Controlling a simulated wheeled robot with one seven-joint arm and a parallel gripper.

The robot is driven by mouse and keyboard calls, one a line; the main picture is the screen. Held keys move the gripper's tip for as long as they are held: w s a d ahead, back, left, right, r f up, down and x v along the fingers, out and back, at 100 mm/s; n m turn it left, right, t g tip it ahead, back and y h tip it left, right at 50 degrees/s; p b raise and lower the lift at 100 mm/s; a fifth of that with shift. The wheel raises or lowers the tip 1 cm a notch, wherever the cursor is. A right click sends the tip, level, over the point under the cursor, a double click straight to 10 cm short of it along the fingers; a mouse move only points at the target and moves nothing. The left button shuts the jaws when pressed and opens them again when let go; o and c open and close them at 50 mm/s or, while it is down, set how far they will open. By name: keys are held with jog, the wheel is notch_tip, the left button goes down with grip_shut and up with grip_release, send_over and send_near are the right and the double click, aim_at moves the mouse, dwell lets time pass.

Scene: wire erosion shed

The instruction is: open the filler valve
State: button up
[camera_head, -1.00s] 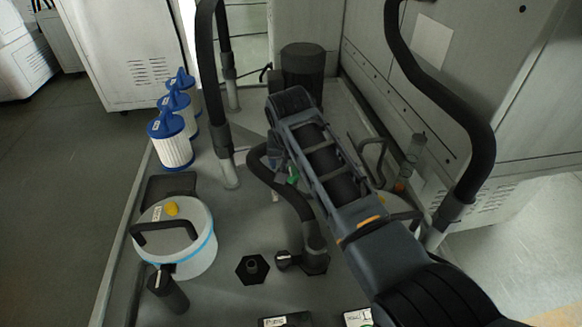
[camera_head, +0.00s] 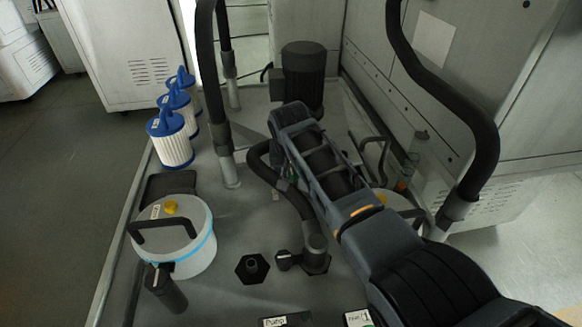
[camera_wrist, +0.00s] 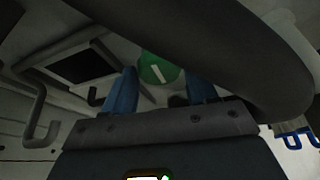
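A round green knob (camera_wrist: 158,68) with a white line across its face shows in the wrist view. It may be the filler valve; no label on it is legible. The line is slightly tilted from upright in the picture. My gripper (camera_wrist: 162,84) has its two blue fingers spread apart, one on each side of the knob. I cannot tell whether they touch it. In the head view my arm hides the gripper and nearly all of the knob. A black-handled fitting (camera_head: 289,260) stands at the foot of the bent hose in the head view.
A thick black hose (camera_wrist: 245,50) crosses close above the fingers in the wrist view. In the head view stand a white bucket (camera_head: 197,250), blue-topped filters (camera_head: 172,147), a black motor (camera_head: 303,80) and a hexagonal fitting (camera_head: 252,267). Hoses (camera_head: 206,80) rise on both sides.

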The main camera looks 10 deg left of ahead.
jog(key=c, duration=0.7)
jog(key=shift+o, duration=0.2)
jog(key=n+y, duration=0.1)
jog(key=n, duration=0.2)
jog(key=shift+d, duration=0.15)
jog(key=n+y, duration=0.1)
jog(key=n, duration=0.1)
jog(key=shift+w+n+g, duration=0.1)
jog(key=shift+n+g, duration=0.2)
jog(key=shift+w+d+n+g+y+b, duration=0.1)
jog(key=shift+n+g+y+b, duration=0.2)
jog(key=shift+n+b, duration=0.6)
jog(key=shift+n+g+y+b, duration=0.3)
jog(key=shift+n+b, duration=0.05)
jog(key=shift+n, duration=0.95)
jog(key=o, duration=1)
